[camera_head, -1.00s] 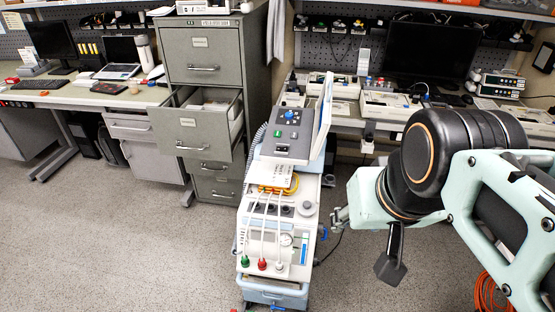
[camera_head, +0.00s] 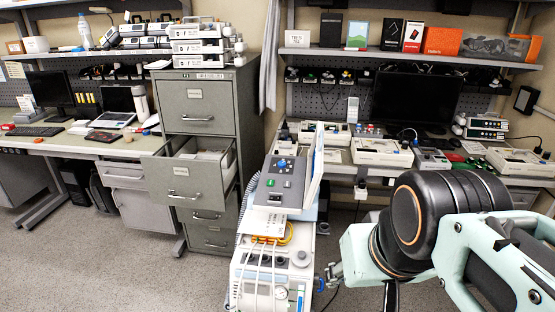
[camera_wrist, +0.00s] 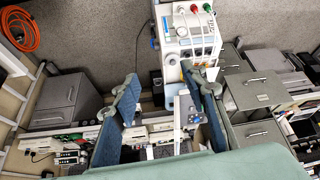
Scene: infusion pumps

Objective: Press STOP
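No STOP label is readable in either view. Several pale box-shaped devices, possibly the infusion pumps, lie on the right bench, one at its middle (camera_head: 380,153) and one at its right end (camera_head: 520,162). More devices are stacked on the filing cabinet (camera_head: 200,46). A medical cart (camera_head: 268,262) stands before the bench, with a tilted grey control panel (camera_head: 279,186) bearing coloured buttons and a blue knob. My gripper (camera_wrist: 161,80) is open and empty in the wrist view, its blue-padded fingers wide apart. In the head view it hangs right of the cart, apart from the panel.
The grey filing cabinet (camera_head: 197,118) has an open drawer (camera_head: 190,172) jutting out left of the cart. A dark monitor (camera_head: 415,97) stands on the right bench. Boxes (camera_head: 441,41) line the shelf above. The floor (camera_head: 110,262) at the left front is clear.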

